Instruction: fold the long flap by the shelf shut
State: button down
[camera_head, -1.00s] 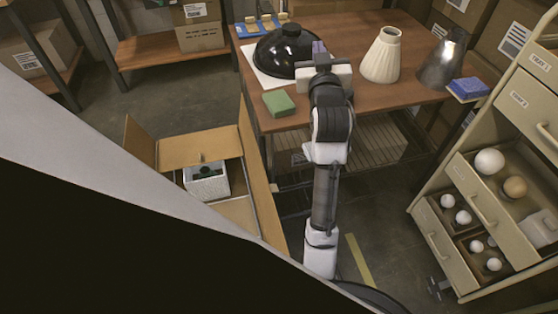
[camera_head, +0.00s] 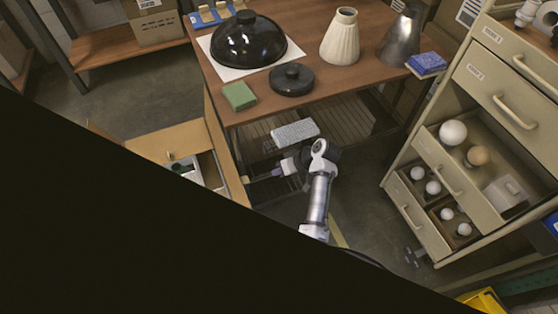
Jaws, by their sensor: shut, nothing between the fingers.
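The open carton (camera_head: 216,172) stands on the floor at the left of the table, its lower part hidden behind a large dark shape. Its long flap (camera_head: 229,155) on the table side stands up as a narrow strip. Another flap (camera_head: 170,142) leans outward at the far end. Inside is a light box with a dark green top (camera_head: 184,167). My gripper (camera_head: 274,173) is low in front of the table, to the right of the long flap and apart from it in the picture. It points left and is shut and empty.
The table (camera_head: 300,108) holds a black dome (camera_head: 249,38), a dark round lid (camera_head: 292,79), a green block (camera_head: 239,95) and a cream shade (camera_head: 340,40). A speckled block (camera_head: 295,132) shows below the table edge. A drawer cabinet (camera_head: 480,110) stands at right.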

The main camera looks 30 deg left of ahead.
jog(key=s+a+f+p, duration=0.1)
jog(key=s+a+f, duration=0.2)
jog(key=a, duration=0.3)
jog(key=shift+s+a+f+p, duration=0.25)
jog(key=shift+a+f+p, duration=0.1)
jog(key=shift+f, duration=0.25)
